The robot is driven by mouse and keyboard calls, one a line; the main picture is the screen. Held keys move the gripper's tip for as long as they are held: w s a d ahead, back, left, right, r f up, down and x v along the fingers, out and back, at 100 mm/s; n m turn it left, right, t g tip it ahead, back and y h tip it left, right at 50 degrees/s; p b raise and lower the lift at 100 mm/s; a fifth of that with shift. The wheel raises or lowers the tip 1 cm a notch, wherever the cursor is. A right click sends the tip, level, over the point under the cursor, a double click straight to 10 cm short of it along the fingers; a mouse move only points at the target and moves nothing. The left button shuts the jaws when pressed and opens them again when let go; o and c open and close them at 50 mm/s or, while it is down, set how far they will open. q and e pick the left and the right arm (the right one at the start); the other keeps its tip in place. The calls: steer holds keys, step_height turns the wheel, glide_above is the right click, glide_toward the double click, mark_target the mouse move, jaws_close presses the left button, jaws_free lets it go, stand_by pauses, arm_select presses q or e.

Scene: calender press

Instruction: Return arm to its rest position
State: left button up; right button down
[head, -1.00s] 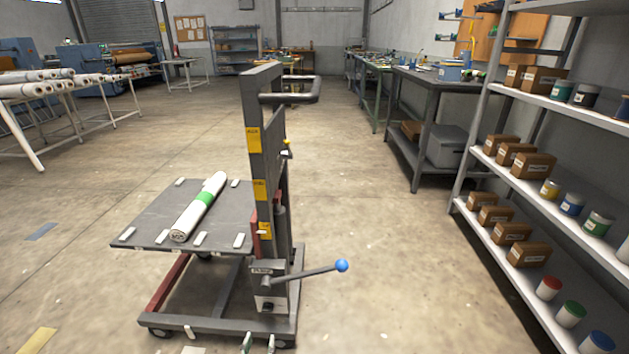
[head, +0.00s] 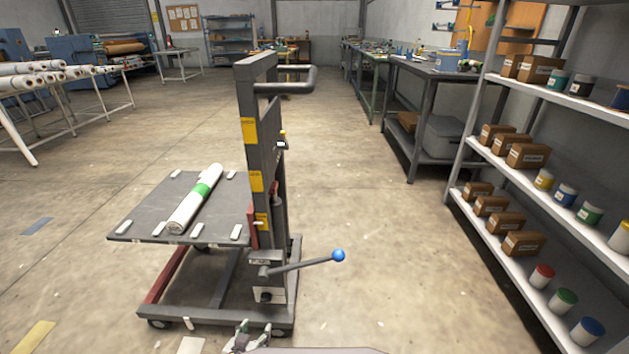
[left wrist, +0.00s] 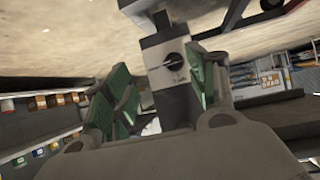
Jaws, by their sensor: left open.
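My left gripper (head: 254,330) shows at the bottom edge of the head view, in front of the lift cart's base. It is open, and I see nothing between its fingers there. In the left wrist view its green-padded fingers (left wrist: 158,92) stand apart, with a grey box with a round black knob (left wrist: 172,62) seen between and beyond them; I cannot tell the distance. A dark arm link of mine shows at the bottom edge of the head view. The right gripper is not in view.
The lift cart (head: 262,130) stands just ahead, with a lever with a blue ball (head: 338,256) sticking out right. A white roll with a green band (head: 196,200) lies on its platform (head: 150,206). Shelving (head: 480,170) stands at right. The floor between is clear.

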arm_select(q)
steer(key=s+a+r+g, duration=0.2)
steer(key=s+r+g, duration=0.2)
steer(key=s+r, duration=0.2)
steer(key=s+a+r+g+y, duration=0.1)
steer(key=s+a+r+g, duration=0.1)
steer(key=s+r, duration=0.5)
steer(key=s+g+p, duration=0.1)
steer(key=s, duration=0.3)
steer(key=shift+s+r+g+y, duration=0.15)
steer(key=shift+r+g+y, duration=0.15)
steer(key=shift+g, duration=0.1)
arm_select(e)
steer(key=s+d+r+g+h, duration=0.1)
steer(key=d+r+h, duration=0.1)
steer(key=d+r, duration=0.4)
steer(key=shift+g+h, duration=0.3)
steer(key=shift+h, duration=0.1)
arm_select(q)
steer(key=shift+w+d+f+p, duration=0.1)
steer(key=shift+w+f+p, duration=0.25)
steer(key=shift+p, duration=0.5)
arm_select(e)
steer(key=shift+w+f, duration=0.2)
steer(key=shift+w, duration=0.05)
